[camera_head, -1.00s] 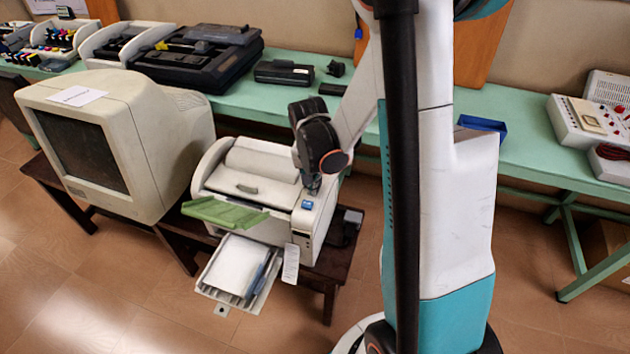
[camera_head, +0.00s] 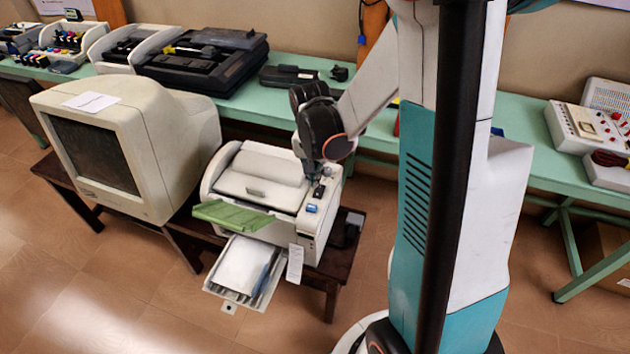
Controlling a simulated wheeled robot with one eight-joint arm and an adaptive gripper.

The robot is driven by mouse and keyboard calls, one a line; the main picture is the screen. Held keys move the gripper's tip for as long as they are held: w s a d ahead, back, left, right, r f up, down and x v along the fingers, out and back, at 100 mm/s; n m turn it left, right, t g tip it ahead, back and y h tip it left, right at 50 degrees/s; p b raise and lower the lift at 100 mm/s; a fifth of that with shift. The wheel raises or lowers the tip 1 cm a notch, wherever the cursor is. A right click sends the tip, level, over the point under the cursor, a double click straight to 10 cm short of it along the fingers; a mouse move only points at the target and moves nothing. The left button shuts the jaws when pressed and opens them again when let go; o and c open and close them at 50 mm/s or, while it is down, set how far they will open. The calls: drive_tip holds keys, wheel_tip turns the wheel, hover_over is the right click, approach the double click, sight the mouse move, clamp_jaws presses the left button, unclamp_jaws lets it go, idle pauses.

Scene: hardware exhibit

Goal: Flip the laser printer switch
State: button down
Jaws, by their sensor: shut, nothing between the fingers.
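The laser printer (camera_head: 262,185) is a white unit with a green flap (camera_head: 232,215) and a paper tray at its front. It stands on a low dark wooden table. A small blue switch-like piece (camera_head: 312,208) shows on the right part of the printer's top. My gripper (camera_head: 319,190) is shut and empty, pointing down at the printer's top right, just behind the blue piece. Its fingertips are small and dark here, and I cannot tell whether they touch the printer. My wrist hides part of the printer's back right corner.
A beige CRT monitor (camera_head: 130,140) stands close on the printer's left. A long green table (camera_head: 500,130) runs behind, with open printers, cartridges and a white control box (camera_head: 590,128). A paper tag (camera_head: 295,263) hangs at the printer's front right. The floor in front is clear.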

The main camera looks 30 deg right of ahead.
wheel_tip(320, 180, up, 6)
drive_tip(key=p, duration=0.1)
drive_tip(key=shift+s+a+r+p, duration=0.15)
drive_tip(key=shift+s+a+p, duration=0.1)
drive_tip(key=shift+a+p, duration=0.1)
drive_tip(key=shift+d, duration=0.1)
drive_tip(key=s+a+r+n+t+y, duration=0.1)
drive_tip(key=s+a+r+n+t, duration=0.5)
drive_tip(key=s+a+r+n, duration=0.4)
drive_tip(key=shift+s+a+r, duration=1.25)
drive_tip(key=shift+a+r, duration=0.15)
drive_tip(key=shift+r, duration=0.65)
